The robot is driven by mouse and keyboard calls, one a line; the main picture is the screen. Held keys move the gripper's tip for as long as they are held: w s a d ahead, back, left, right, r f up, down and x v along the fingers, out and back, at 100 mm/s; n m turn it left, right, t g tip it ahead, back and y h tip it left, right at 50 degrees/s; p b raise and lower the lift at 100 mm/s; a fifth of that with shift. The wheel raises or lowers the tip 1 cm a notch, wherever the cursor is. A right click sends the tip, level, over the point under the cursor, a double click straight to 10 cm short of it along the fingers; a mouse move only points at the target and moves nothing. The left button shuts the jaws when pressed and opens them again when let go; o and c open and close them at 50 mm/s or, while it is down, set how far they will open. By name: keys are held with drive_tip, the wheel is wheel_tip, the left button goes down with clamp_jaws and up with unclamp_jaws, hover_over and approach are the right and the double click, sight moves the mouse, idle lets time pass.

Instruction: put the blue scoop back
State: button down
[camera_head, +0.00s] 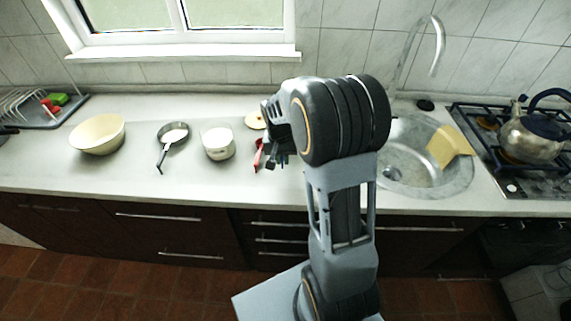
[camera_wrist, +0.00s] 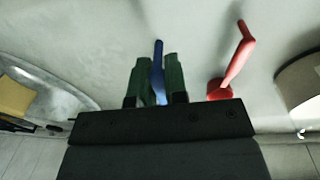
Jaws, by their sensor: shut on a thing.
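The blue scoop (camera_wrist: 158,72) shows in the wrist view as a narrow blue handle between the two fingers of my gripper (camera_wrist: 154,62). The fingers are shut on it, one on each side. Its lower end is hidden behind the gripper body.
A white enamel pot (camera_head: 218,146), a small pan (camera_head: 167,143) and a cream bowl (camera_head: 97,136) stand left on the counter (camera_head: 60,172). The sink (camera_head: 398,188) with a yellow cloth (camera_head: 448,147) and a kettle (camera_head: 525,140) are right.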

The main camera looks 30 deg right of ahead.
sight(287, 172)
drive_tip(key=shift+d+f, duration=0.25)
drive_tip(key=shift+f, duration=0.1)
drive_tip(key=f, duration=0.3)
drive_tip(key=shift+w+d, duration=0.15)
drive_tip(key=shift+d, duration=0.2)
drive_tip(key=shift+f, duration=0.4)
drive_tip(key=shift+f, duration=0.15)
drive_tip(key=c, duration=1.1)
unclamp_jaws()
drive_tip(key=shift+c, duration=0.2)
drive_tip(key=r, duration=0.8)
drive_tip(key=a+r, duration=0.1)
drive_tip(key=r, duration=0.3)
drive_tip(key=s+a+r+n+t, duration=0.2)
drive_tip(key=s+a+n, duration=0.1)
drive_tip(key=s, duration=0.5)
drive_tip(key=s+a+r+n+t+y, duration=0.1)
drive_tip(key=s+a+n, duration=0.2)
drive_tip(key=s+a, duration=0.2)
drive_tip(key=shift+s+a+r+t, duration=0.35)
drive_tip(key=shift+s+r+t, duration=0.05)
drive_tip(key=shift+s, duration=1.2)
